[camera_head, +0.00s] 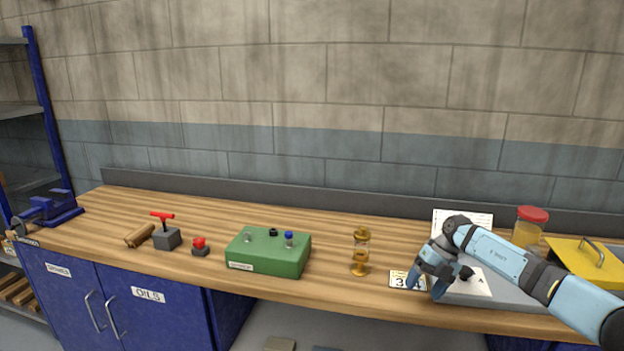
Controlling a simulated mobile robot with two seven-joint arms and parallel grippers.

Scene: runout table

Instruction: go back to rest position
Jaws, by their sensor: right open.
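My right arm comes in from the right edge, and my right gripper (438,290) is low over the front right part of the wooden table (330,211). Its fingers point down beside a small white card with dark figures (402,280). The fingers look apart, and I see nothing held between them. The gripper and forearm partly cover a grey slab (510,290) with a white sheet on it. Whether the fingertips touch the card or slab I cannot tell. My left gripper does not show.
A brass hourglass-like piece (360,252) stands left of the gripper. A green box (268,252), a red-handled grey block (166,236) and a blue vise (52,208) are further left. A red-lidded jar (528,228) and a yellow lid (590,262) are near my forearm.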

